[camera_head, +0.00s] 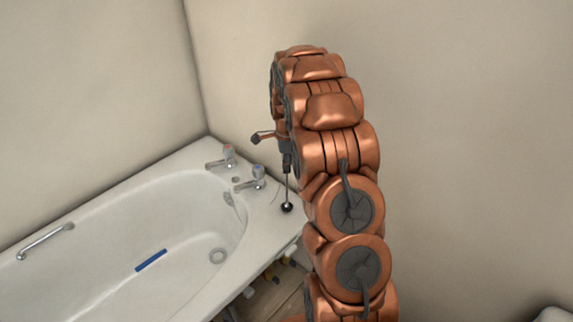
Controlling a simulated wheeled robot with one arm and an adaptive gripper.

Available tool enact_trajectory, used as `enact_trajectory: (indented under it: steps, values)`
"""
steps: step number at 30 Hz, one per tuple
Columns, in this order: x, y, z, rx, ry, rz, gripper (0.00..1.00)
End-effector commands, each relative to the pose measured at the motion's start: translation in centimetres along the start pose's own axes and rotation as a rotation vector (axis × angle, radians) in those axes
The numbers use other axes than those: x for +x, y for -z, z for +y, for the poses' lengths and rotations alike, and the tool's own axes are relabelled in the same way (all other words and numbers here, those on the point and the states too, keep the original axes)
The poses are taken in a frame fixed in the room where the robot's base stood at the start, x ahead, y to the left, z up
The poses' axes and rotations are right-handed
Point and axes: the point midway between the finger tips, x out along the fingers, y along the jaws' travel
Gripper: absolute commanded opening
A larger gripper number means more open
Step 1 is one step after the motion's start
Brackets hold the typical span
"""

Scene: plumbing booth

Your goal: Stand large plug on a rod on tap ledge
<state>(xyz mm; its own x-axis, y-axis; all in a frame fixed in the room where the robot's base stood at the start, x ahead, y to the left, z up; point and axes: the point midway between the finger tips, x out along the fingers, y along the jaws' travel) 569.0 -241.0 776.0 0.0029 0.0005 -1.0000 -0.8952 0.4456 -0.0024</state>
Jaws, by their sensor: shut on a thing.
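The large plug (287,207) is a black round piece at the lower end of a thin metal rod (287,186). My gripper (287,169) is shut on the rod's upper part and points down, so the rod hangs about upright. The plug is seen against the tap ledge (263,207) at the bath's right end, near its outer edge. I cannot tell whether it touches the ledge. My arm hides part of the ledge's right side.
Walls close in behind the ledge. Several small things (283,268) lie below the bath's near side.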

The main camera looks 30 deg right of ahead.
Motion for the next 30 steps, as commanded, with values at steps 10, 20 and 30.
enact_trajectory:
  steps: [10, 20, 30]
  values:
    - [0.2, 0.0, 0.0, 0.0, -0.002, 0.0, 0.25]
    - [0.1, 0.0, 0.0, 0.0, -0.001, 0.0, 0.44]
    - [-1.4, 0.0, -0.1, 0.0, 0.002, 0.0, 0.44]
